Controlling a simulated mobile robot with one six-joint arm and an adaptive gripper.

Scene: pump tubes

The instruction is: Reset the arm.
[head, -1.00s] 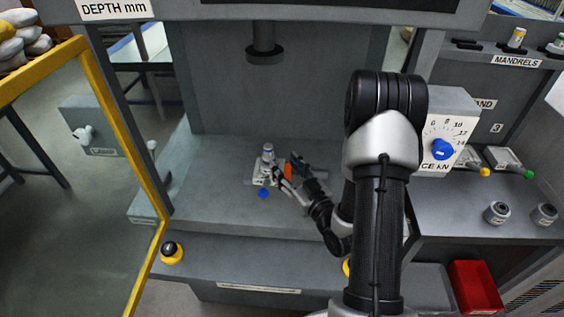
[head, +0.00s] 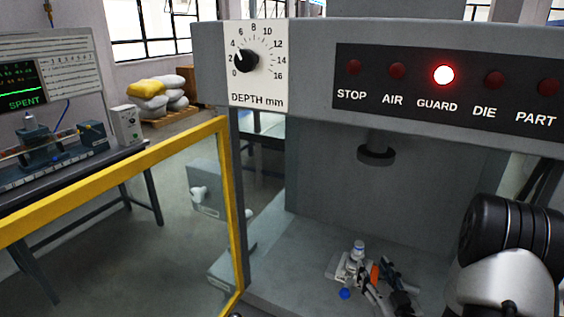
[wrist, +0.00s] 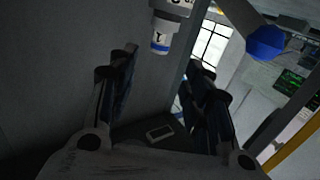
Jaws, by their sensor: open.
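My gripper (head: 374,279) is low over the press bed in the head view, just right of a small fixture (head: 340,267) holding a white part with a blue-grey top (head: 357,249). In the wrist view the two dark fingers of my gripper (wrist: 162,62) stand apart with nothing held. A white cylinder with a blue band (wrist: 161,38) shows beyond and between the fingertips; whether they touch it I cannot tell. A blue knob (wrist: 265,43) is at the upper right there.
The press ram (head: 376,154) hangs above the bed. The yellow guard frame (head: 234,190) stands open at the left. The GUARD lamp (head: 443,75) glows; the other lamps are dim. The depth dial (head: 246,60) is at the upper left. A bench screen reads SPENT (head: 22,88).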

